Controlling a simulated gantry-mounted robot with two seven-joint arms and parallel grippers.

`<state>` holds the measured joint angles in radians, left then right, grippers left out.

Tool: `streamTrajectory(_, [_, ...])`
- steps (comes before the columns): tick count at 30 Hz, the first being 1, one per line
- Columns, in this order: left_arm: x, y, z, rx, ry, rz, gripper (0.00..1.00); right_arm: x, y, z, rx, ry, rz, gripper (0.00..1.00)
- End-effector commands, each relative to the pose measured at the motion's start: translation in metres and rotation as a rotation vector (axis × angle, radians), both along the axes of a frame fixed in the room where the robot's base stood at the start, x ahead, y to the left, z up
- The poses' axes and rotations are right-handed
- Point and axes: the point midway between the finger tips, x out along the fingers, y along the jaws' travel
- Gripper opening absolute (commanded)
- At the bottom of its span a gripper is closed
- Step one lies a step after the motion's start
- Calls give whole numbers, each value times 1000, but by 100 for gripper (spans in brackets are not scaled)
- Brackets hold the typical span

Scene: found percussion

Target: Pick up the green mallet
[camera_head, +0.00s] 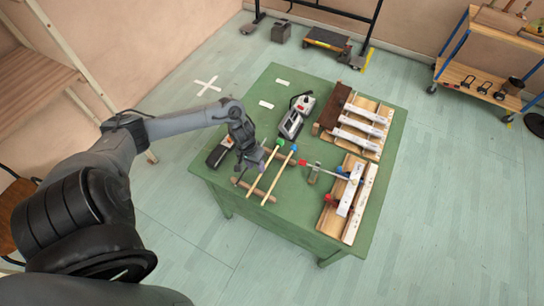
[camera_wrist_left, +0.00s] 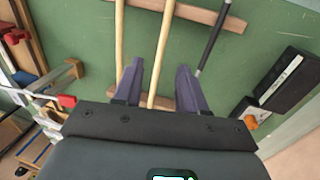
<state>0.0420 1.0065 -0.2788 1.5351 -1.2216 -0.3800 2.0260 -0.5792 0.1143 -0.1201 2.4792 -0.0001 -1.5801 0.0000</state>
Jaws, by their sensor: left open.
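The green mallet has a green head (camera_head: 280,142) and a pale wooden stick, lying across a wooden rest (camera_head: 262,193) on the green table. Beside it on the right lies a blue-headed mallet (camera_head: 294,147) with a similar stick. My left gripper (camera_head: 254,165) is open, just left of the green mallet. In the left wrist view, a pale stick (camera_wrist_left: 160,55), apparently the green mallet's, runs between the open fingers (camera_wrist_left: 157,82); I cannot tell whether they touch it. Another pale stick (camera_wrist_left: 120,35) lies outside the left finger. The mallet heads are hidden there. My right gripper is not in view.
A dark stick (camera_wrist_left: 212,38) lies close outside the right finger in the wrist view. A black case (camera_head: 220,152) lies left of the gripper. Grey devices (camera_head: 291,124) and bar instruments (camera_head: 362,125) stand farther back and right, with a red-headed mallet (camera_head: 303,162) nearby.

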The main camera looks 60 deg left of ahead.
Motion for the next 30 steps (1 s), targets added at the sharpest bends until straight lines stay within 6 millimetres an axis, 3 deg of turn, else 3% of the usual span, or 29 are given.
streamTrajectory(8, [2,-3,-18,0,-2,-1,41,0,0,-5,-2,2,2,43])
streamTrajectory(18, [6,-9,-58,0,-2,0,41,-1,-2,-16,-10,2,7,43])
streamTrajectory(29, [7,-9,-64,1,-2,-3,41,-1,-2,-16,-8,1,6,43])
streamTrajectory(30, [7,-10,-64,1,-2,-3,36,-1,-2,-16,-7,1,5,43])
